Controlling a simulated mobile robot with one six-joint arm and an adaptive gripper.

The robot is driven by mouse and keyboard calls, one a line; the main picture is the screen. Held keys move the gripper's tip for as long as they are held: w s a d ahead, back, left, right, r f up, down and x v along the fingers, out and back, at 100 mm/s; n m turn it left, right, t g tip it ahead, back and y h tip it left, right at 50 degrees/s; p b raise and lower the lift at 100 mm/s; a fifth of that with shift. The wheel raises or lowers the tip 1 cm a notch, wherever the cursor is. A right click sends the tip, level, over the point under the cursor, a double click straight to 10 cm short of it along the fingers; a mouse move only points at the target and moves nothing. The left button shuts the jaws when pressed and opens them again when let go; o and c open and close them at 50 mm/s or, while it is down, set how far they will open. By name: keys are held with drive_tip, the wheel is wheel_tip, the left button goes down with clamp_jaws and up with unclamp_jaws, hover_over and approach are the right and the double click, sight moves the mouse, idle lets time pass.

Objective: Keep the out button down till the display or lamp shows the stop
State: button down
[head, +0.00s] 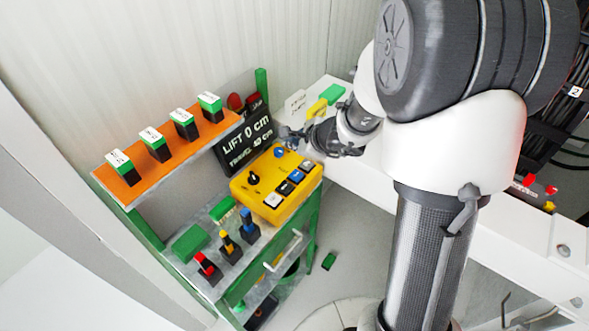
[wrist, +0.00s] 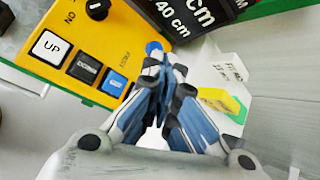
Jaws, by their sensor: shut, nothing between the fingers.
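The yellow control box (head: 242,186) stands on the green-framed cart and carries a row of square buttons. The white button (wrist: 50,47) reads UP, and a black button (wrist: 83,70) and a blue button (wrist: 115,83) follow. I cannot read which button is OUT. The black display (head: 246,142) reads LIFT 0 cm and a travel line of 40 cm. My gripper (wrist: 158,64) is shut and empty over the box's end; contact with a button cannot be told.
A black knob (head: 253,177) and a round blue part (wrist: 153,47) stand up on the box. An orange shelf (head: 140,182) with several labelled blocks is at left. Levers (head: 206,266) stand in front. A white bench (head: 365,182) lies right, holding yellow and green pieces.

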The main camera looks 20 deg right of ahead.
drive_tip(key=shift+f, duration=0.1)
drive_tip(key=b, duration=0.6)
hover_over(294, 176)
wheel_tip(294, 176, down, 8)
drive_tip(key=shift+r, duration=0.2)
drive_tip(key=shift+f+b, duration=0.5)
drive_tip(key=shift+b, duration=0.2)
drive_tip(key=shift+f, duration=0.15)
idle(0.5)
drive_tip(key=shift+f+b, duration=0.3)
drive_tip(key=shift+b, duration=0.4)
